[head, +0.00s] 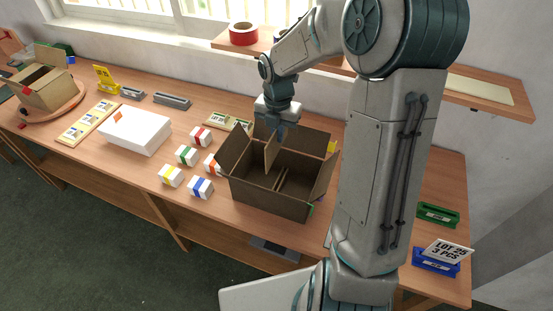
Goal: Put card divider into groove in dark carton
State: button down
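The dark carton (262,197) stands open on the table at the middle of the head view, its flaps spread outward. A pair of thin light strips, which look like a groove (282,181), shows on the carton's inside floor. My gripper (279,135) is over the far side of the carton, pointing down. It appears shut on the brown card divider (271,153), which hangs upright below it in the carton's opening. The divider's lower edge looks above the strips and to their left; whether it touches the carton is unclear. The fingertips are small and partly hidden.
Several small boxes with coloured bands (187,155) and a white stack (136,132) lie left of the carton. A green tray (438,214) and a blue tray (436,262) with a lot card sit at right. My arm covers the table right of the carton.

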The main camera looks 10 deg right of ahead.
notch_tip(320, 180, down, 12)
jog(key=b, duration=0.7)
jog(key=shift+r, duration=0.15)
jog(key=b, duration=0.2)
send_near(277, 181)
jog(key=shift+s+a+f, duration=0.1)
jog(key=shift+s+f, duration=0.45)
jog(key=shift+s, duration=0.15)
jog(key=shift+f, duration=0.15)
jog(key=shift+f+b, duration=0.9)
jog(key=shift+f, duration=0.75)
